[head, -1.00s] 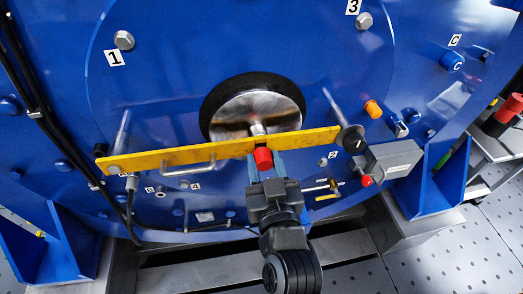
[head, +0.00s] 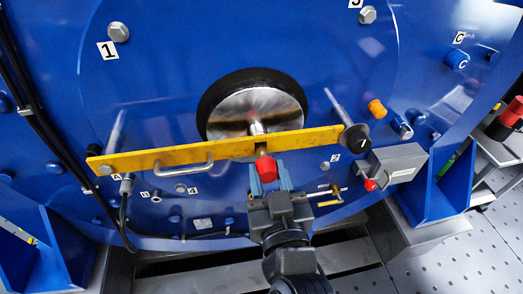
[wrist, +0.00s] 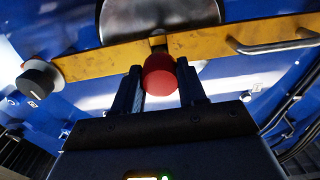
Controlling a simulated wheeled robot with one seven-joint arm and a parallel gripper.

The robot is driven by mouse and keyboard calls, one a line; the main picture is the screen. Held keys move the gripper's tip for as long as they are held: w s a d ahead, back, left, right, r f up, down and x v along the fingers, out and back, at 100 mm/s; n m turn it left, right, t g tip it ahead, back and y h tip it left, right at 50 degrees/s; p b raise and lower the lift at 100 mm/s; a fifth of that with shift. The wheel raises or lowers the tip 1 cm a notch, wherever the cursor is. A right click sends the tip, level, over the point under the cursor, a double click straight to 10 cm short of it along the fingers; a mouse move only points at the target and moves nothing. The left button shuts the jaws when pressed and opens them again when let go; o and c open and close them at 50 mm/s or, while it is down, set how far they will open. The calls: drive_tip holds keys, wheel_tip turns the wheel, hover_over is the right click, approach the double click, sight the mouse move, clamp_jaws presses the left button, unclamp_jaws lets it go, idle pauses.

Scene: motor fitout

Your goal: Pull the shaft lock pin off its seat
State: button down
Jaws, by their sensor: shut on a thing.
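The shaft lock pin shows its red knob (head: 266,172) in front of the middle of the yellow bar (head: 205,152). A short length of pin shows between the knob and the bar; I cannot tell whether its tip is still in the seat. My gripper (head: 268,183) is shut on the red knob from below and in front. In the wrist view the red knob (wrist: 159,75) lies between the two dark fingers, just in front of the yellow bar (wrist: 200,43). The seat is mostly hidden behind the knob and bar.
The bar crosses the steel shaft end (head: 250,115) on the blue motor face. It has a silver handle (head: 183,168) and a black knob (head: 355,138) at its right end. Black cables run down the left.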

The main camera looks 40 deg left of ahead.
drive_tip(key=shift+b+v, duration=0.85)
drive_tip(key=shift+v, duration=0.2)
drive_tip(key=shift+d, duration=0.1)
drive_tip(key=shift+s+d+b, duration=0.4)
drive_tip(key=shift+b, duration=0.2)
drive_tip(key=shift+d, duration=0.1)
